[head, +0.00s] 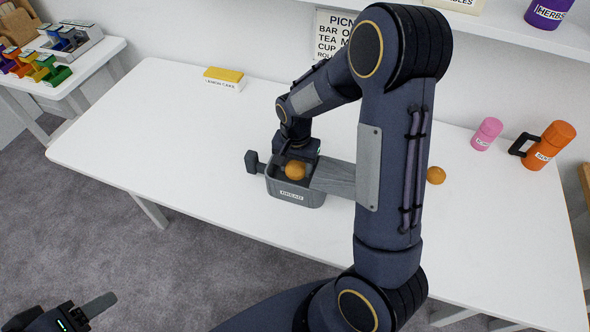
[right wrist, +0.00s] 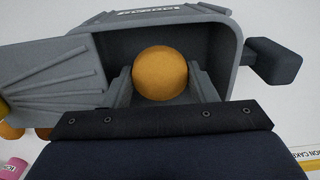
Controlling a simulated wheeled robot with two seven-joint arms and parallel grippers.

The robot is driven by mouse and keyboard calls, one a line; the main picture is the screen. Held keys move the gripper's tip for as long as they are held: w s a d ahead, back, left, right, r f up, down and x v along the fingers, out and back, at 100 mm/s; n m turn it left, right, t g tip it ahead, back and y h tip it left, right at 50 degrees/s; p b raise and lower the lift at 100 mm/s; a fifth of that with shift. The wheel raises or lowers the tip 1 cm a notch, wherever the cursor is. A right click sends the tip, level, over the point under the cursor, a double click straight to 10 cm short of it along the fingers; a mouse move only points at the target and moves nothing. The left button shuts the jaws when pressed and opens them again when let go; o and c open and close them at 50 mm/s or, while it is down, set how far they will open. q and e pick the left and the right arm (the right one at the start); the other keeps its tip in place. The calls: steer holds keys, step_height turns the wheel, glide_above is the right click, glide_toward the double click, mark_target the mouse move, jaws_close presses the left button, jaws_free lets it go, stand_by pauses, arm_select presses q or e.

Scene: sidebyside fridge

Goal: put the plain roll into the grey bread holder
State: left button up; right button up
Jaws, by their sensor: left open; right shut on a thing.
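The plain roll (head: 295,170), round and golden brown, is between the fingers of my right gripper (right wrist: 160,85). My right gripper is shut on it and points down into the grey bread holder (head: 297,198), a box with a BREAD label on its front. In the right wrist view the roll (right wrist: 160,72) shows within the holder's walls (right wrist: 235,60); whether it touches the floor cannot be told. My left gripper (head: 85,312) is open and empty at the bottom left, away from the table, only partly in view.
A grey ribbed piece (head: 335,178) extends right from the holder, and a dark knob (head: 252,161) sticks out left. Another brown roll (head: 436,175) lies right of my arm. Pink (head: 487,133) and orange (head: 550,145) containers and a lemon cake block (head: 224,79) stand behind. The table's left is clear.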

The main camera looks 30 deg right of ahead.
mark_target(295, 165)
steer(key=shift+w+d+f, duration=0.25)
steer(key=shift+w+f, duration=0.2)
steer(key=shift+f, duration=0.2)
steer(key=shift+w+d+f, duration=0.2)
steer(key=shift+w+f, duration=0.25)
steer(key=shift+f, duration=0.15)
steer(key=shift+w+d+f, duration=0.1)
steer(key=shift+w+f, duration=0.1)
steer(key=shift+f, duration=1.5)
steer(key=shift+f, duration=0.25)
steer(key=o, duration=1)
steer(key=shift+r, duration=0.1)
steer(key=shift+r, duration=0.1)
